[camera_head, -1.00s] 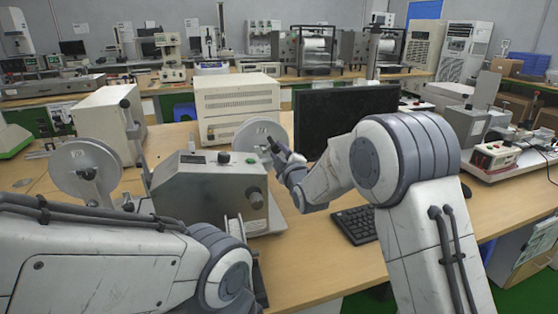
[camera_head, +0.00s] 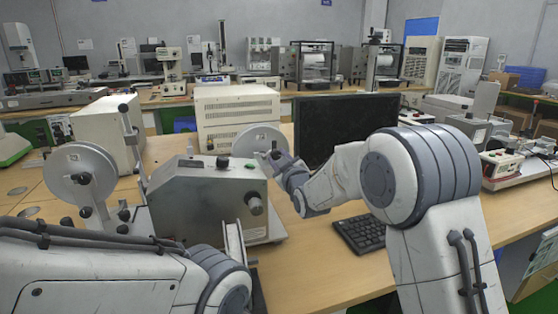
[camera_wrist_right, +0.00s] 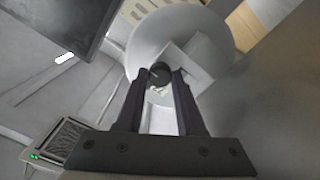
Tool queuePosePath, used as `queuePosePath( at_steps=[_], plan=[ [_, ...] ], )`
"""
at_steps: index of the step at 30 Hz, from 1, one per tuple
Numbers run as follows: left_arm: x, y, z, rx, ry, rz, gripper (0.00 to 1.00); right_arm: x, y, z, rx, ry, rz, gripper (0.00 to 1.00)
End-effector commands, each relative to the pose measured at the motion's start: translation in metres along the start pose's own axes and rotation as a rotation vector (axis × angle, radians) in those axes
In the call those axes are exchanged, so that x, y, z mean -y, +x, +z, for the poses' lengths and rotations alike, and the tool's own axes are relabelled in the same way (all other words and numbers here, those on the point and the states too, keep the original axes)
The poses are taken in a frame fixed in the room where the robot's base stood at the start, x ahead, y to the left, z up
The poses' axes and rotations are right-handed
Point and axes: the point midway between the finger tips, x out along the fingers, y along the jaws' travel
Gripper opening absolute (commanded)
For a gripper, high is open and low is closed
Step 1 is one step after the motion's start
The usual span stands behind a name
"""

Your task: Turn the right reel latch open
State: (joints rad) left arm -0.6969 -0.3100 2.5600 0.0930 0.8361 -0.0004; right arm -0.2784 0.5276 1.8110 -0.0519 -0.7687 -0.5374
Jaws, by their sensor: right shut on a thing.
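The right reel (camera_head: 255,137) is a pale grey disc behind the grey metal machine (camera_head: 203,196). It fills the upper middle of the right wrist view (camera_wrist_right: 148,38). Its latch, a small dark round knob (camera_wrist_right: 160,71), is at the reel's centre. My right gripper (camera_head: 274,157) reaches the reel from the right. In the right wrist view its two black fingers (camera_wrist_right: 160,80) are shut on the latch. In the head view the gripper hides the latch. The left reel (camera_head: 79,170) stands left of the machine. My left arm shows at lower left, but its gripper is out of sight.
A black monitor (camera_head: 335,128) stands behind my right arm, and a keyboard (camera_head: 360,230) lies on the table below it. Beige boxes (camera_head: 238,112) stand behind the machine. Bare tabletop (camera_head: 315,262) shows in front, between my arms.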

Motion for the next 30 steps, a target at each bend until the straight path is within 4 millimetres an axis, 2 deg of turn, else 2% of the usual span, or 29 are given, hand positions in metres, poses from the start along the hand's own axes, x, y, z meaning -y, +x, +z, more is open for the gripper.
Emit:
queuePosePath(
  at_steps=[9, 10, 12, 23, 26, 30],
  plan=[
    [0.000, 0.000, 0.000, 0.000, 0.000, 0.000, 0.50, -0.001, 0.000, 0.001, 0.003, 0.004, 0.001, 0.00],
    [0.000, 0.000, 0.000, 0.000, 0.000, 0.000, 0.50, -0.001, 0.000, 0.001, 0.003, 0.004, 0.001, 0.44],
    [0.000, 0.000, 0.000, 0.000, 0.000, 0.000, 0.50, -0.001, 0.000, 0.001, 0.003, 0.004, 0.001, 0.67],
    [0.000, 0.000, 0.000, 0.000, 0.000, 0.000, 0.50, 0.000, -0.003, 0.000, 0.001, 0.002, 0.000, 0.67],
    [0.000, 0.001, 0.000, 0.000, 0.000, 0.000, 0.50, 0.000, -0.012, 0.000, 0.001, 0.002, 0.000, 0.67],
    [0.000, 0.003, 0.000, 0.000, 0.000, 0.000, 0.50, 0.000, -0.036, 0.000, 0.000, 0.002, 0.001, 0.67]
  ],
)
